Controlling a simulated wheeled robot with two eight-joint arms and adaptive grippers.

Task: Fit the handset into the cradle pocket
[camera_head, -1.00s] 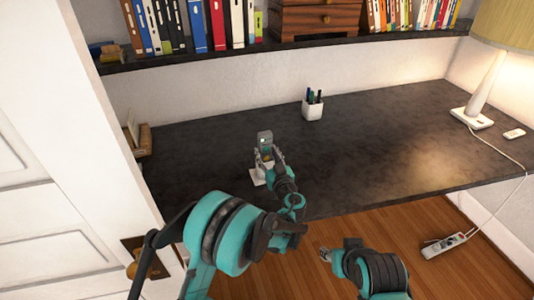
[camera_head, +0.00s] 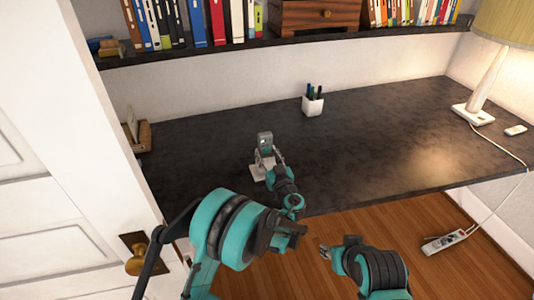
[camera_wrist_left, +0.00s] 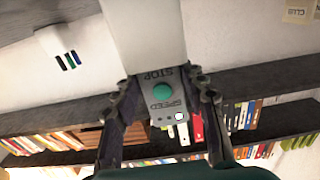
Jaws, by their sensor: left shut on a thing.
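In the left wrist view the handset (camera_wrist_left: 163,108) shows a green button and the words STOP and SPEED. My left gripper (camera_wrist_left: 164,88) is shut on it, with one finger along each side. A white part fills the upper middle of the wrist view. The pocket is hidden, so I cannot tell how deep the handset sits. My right gripper (camera_head: 325,253) is low, away from the desk; its jaws are unclear.
A white pen cup (camera_head: 313,105) stands behind the cradle. A wooden holder (camera_head: 137,138) is at the desk's left end. A lamp (camera_head: 478,100) stands at the right. A shelf of books (camera_head: 215,25) runs above. The desk's middle right is clear.

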